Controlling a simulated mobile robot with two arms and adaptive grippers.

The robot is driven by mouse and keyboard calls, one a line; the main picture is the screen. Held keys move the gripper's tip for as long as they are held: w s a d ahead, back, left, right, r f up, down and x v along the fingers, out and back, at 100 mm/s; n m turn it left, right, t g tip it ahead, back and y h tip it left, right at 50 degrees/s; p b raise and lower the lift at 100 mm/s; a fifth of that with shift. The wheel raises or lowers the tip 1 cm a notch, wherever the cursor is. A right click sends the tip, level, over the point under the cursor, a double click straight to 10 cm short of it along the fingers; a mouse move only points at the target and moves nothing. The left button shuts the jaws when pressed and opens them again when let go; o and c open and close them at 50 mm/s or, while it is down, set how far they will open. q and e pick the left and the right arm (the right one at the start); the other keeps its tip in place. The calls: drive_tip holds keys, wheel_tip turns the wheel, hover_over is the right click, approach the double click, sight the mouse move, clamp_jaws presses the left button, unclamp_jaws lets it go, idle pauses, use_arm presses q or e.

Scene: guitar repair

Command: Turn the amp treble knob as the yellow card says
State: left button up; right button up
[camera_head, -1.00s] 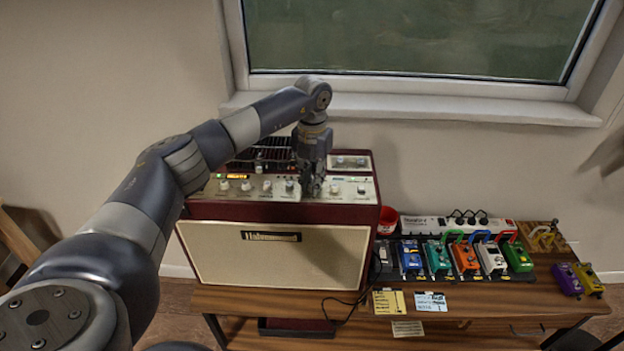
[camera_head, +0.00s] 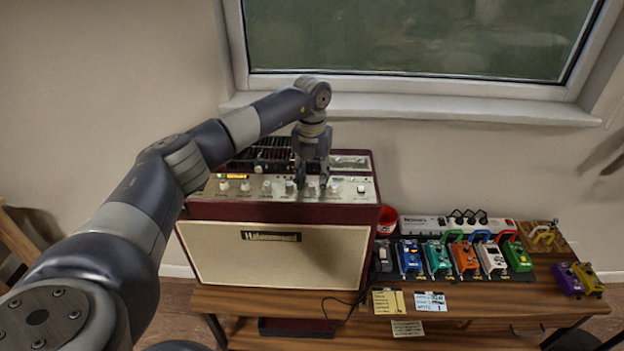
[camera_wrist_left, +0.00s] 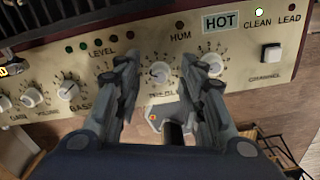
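The red amp (camera_head: 208,209) stands on the wooden bench, with a row of white knobs on its cream top panel. My left gripper (camera_head: 312,188) points down over the right half of that panel. In the left wrist view, its two fingers are apart, one on each side of the treble knob (camera_wrist_left: 160,72). Gaps show between the knob and both fingers, and the label below it is partly readable. The yellow card (camera_head: 389,302) lies at the bench's front edge; its writing is too small to read. My right gripper is not in view.
Near the left finger is the bass knob (camera_wrist_left: 67,90); beyond the right finger are another knob (camera_wrist_left: 214,65) and a white channel switch (camera_wrist_left: 271,53). A blue-white card (camera_head: 430,301) lies beside the yellow one. Several pedals and a power strip (camera_head: 425,226) fill the bench right of the amp.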

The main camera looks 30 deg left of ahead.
sight(312, 184)
use_arm(q)
wheel_tip(312, 184, up, 12)
idle(0.6)
idle(0.5)
